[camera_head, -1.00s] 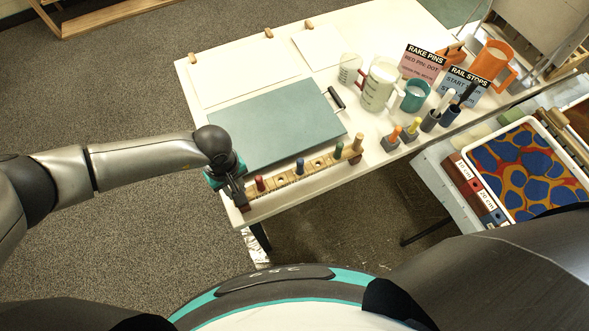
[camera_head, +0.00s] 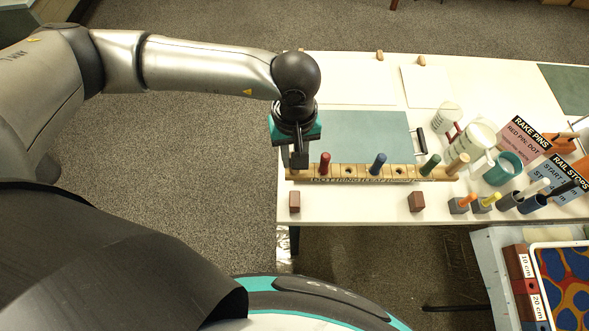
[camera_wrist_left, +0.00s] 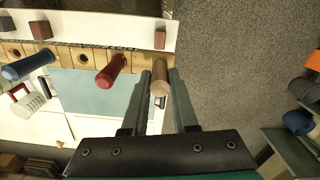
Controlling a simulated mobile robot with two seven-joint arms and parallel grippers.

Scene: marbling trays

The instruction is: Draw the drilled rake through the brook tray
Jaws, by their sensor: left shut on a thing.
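The drilled rake (camera_head: 400,172) is a wooden bar with holes, carrying a red pin (camera_head: 325,163), a blue pin (camera_head: 378,163) and a green pin (camera_head: 430,166), with a wooden end peg (camera_head: 458,163). My left gripper (camera_head: 299,160) is at its left end. In the left wrist view the fingers (camera_wrist_left: 160,92) are shut on the rake's other wooden end peg (camera_wrist_left: 160,76). A marbled tray (camera_head: 560,243) with a white rim, blue and orange inside, is partly visible at lower right; no name shows on it. My right gripper is not in view.
Two brown blocks (camera_head: 295,202) (camera_head: 417,202) stand near the table's front edge. A teal board (camera_head: 360,135) lies behind the rake. Jugs, cups and cards (camera_head: 528,145) crowd the right. A rail block (camera_head: 522,275) marked 10 cm and 20 cm lies beside the tray.

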